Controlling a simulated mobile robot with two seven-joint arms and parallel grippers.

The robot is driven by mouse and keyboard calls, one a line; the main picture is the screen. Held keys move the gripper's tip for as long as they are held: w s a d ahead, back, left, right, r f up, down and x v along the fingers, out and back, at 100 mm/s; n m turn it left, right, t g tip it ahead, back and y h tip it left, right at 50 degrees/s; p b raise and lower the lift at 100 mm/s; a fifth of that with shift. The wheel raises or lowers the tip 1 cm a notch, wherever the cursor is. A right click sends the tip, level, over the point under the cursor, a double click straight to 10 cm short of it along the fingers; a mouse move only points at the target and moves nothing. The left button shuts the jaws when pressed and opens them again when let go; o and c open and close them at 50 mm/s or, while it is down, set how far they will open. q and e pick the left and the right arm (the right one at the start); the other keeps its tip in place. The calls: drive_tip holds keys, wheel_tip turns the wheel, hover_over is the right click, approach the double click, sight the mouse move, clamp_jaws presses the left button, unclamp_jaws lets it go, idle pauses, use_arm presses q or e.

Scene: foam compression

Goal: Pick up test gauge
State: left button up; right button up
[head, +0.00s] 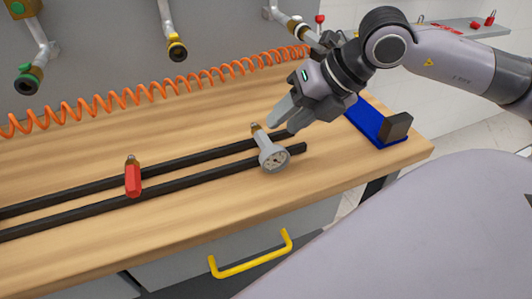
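The test gauge (271,152) is grey with a round dial and a brass-coloured tip. It lies across the two black rails on the wooden workbench, dial toward the front edge. My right gripper (283,118) comes in from the upper right, just behind and to the right of the gauge's tip. Its grey fingers point down and to the left and look spread apart, with nothing visible between them. Whether a finger touches the gauge cannot be told. My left gripper is not in the view.
The black rails (205,172) run along the workbench (340,180). A red-handled tool (132,177) lies on them at left. A blue tray (378,124) with a dark block (396,127) sits at right. An orange coiled hose (160,90) lies behind. A yellow handle (250,265) is below the edge.

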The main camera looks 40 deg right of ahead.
sight(269, 137)
drive_tip(key=shift+p+x, duration=0.65)
drive_tip(key=shift+x, duration=2.55)
drive_tip(key=shift+s+d, duration=0.1)
clamp_jaws()
